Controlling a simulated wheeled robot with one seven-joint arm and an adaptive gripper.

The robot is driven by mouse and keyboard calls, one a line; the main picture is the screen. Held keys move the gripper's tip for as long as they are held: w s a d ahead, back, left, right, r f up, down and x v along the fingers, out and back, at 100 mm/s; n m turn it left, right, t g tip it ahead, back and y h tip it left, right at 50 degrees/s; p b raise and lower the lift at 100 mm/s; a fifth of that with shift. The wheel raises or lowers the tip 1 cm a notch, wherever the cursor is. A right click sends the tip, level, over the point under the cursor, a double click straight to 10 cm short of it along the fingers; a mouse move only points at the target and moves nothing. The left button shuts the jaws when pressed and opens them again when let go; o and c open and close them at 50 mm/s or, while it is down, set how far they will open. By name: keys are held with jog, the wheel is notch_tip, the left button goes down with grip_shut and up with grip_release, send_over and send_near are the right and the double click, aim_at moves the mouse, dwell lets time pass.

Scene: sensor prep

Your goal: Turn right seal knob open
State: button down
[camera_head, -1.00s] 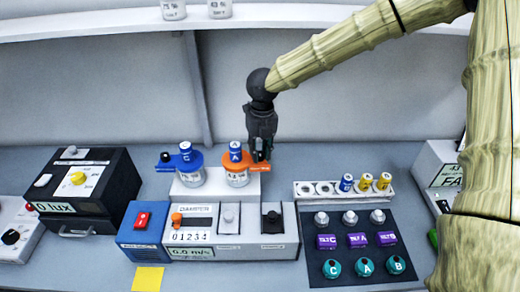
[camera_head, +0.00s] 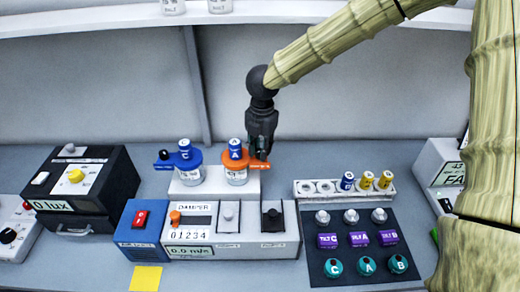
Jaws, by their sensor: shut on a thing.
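The right seal (camera_head: 236,162) is a white jar with an orange collar and a blue cap marked A, standing on a white block. Its orange knob arm (camera_head: 258,165) points right. My dark gripper (camera_head: 261,153) hangs down from above at this arm, just right of the blue cap, and is shut on it. The fingertips partly cover the arm, so the exact grip is hard to see. The left seal (camera_head: 184,165) has a blue collar with its arm pointing left, and a blue cap marked C.
The white block (camera_head: 190,191) stands behind a panel with switches (camera_head: 228,235) and a red rocker box (camera_head: 140,222). A rack with small vials (camera_head: 330,187) and a dark mat (camera_head: 330,271) with several knobs lie to the right. A black lux box (camera_head: 120,180) is at the left.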

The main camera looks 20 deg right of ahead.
jog(key=shift+w+r+m, duration=0.15)
jog(key=shift+m, duration=0.35)
jog(key=c, duration=1.2)
grip_release()
jog(key=shift+d, duration=0.1)
jog(key=r, duration=1.1)
jog(key=shift+s+d+r, duration=0.15)
jog(key=shift+s+r, duration=0.1)
jog(key=shift+r, duration=0.15)
